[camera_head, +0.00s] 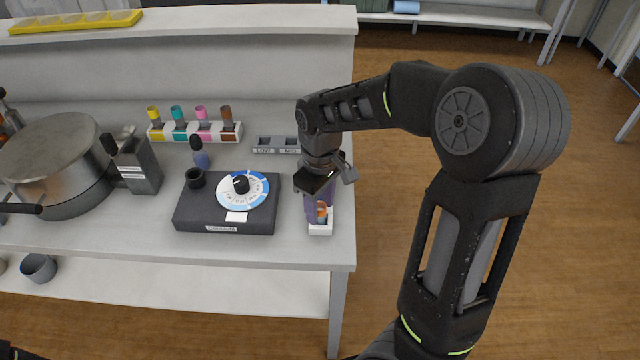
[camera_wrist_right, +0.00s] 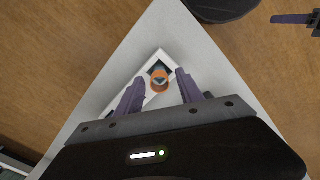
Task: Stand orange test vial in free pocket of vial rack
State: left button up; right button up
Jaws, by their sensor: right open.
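The orange test vial (camera_head: 322,211) is at a small white rack (camera_head: 320,230) near the table's front right corner. In the right wrist view, the vial (camera_wrist_right: 160,82) shows as an orange ring in or over the white rack (camera_wrist_right: 138,88), beside a dark pocket. My right gripper (camera_head: 318,213) points down over the rack, with its purple fingers on either side of the vial. The gripper is open, and the wrist view shows gaps between the vial and both fingers. How deep the vial sits is hidden. My left gripper is not in view.
A white rack (camera_head: 195,138) with yellow, teal, pink and brown vials stands farther back. A black device (camera_head: 222,222) with a dial is left of my gripper. A labelled grey holder (camera_head: 277,151) is behind. A large pot (camera_head: 55,160) is at left. The table's right edge is close.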

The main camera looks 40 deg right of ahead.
aim_at(320, 206)
notch_tip(320, 206, up, 12)
jog(key=shift+f+b, duration=0.2)
jog(key=shift+b, duration=0.25)
dwell(0.7)
